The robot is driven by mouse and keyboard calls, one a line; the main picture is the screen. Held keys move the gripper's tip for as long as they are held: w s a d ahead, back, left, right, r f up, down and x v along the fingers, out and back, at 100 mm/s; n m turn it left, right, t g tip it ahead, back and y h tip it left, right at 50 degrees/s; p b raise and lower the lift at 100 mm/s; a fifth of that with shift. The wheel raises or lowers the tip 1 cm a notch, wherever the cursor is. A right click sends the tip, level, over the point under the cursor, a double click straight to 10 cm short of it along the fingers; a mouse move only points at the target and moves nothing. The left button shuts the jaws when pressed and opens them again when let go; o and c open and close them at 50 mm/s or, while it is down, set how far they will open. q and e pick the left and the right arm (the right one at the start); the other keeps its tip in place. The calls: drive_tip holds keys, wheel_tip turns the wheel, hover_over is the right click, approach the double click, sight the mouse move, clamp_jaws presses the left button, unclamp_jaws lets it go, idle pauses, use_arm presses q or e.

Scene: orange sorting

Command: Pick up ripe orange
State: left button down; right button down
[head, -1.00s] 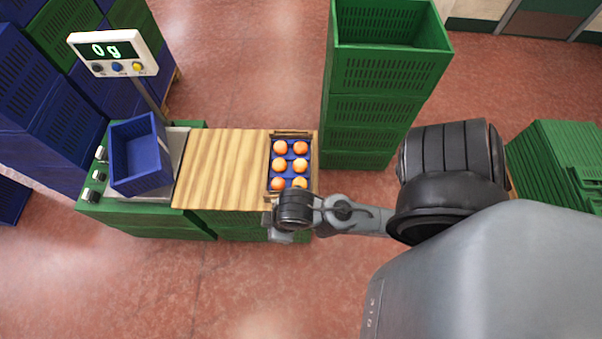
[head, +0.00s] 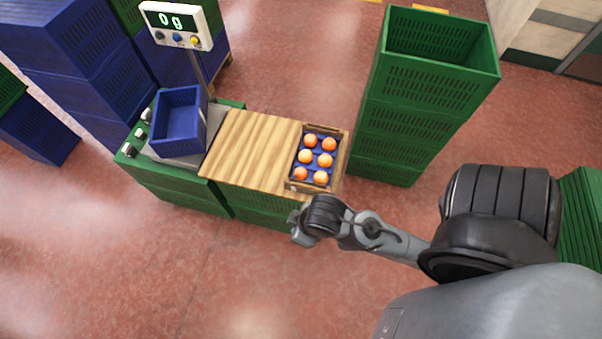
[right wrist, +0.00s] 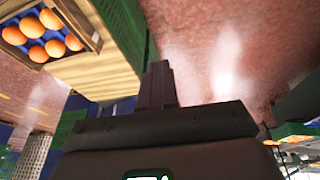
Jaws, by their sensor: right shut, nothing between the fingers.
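Several oranges (head: 325,160) lie in two columns in a small wooden crate (head: 344,150) with a blue liner, on the right end of a wooden board. Some look deeper orange and some paler. The oranges (right wrist: 36,27) and the crate also show at the upper left of the right wrist view. My right gripper (head: 297,236) is at the front edge of the board, just in front of the crate and apart from the oranges. In the right wrist view its fingers (right wrist: 157,85) are together and empty. My left gripper is in neither view.
A blue bin (head: 178,125) stands on a scale whose display (head: 176,24) reads 0 g, left of the wooden board (head: 250,150). A tall stack of green crates (head: 415,110) stands close behind the crate at right. Blue crates (head: 85,60) are stacked at the left. Open floor lies in front.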

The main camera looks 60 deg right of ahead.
drive_tip(key=c, duration=0.7)
unclamp_jaws()
drive_tip(key=shift+a, duration=0.1)
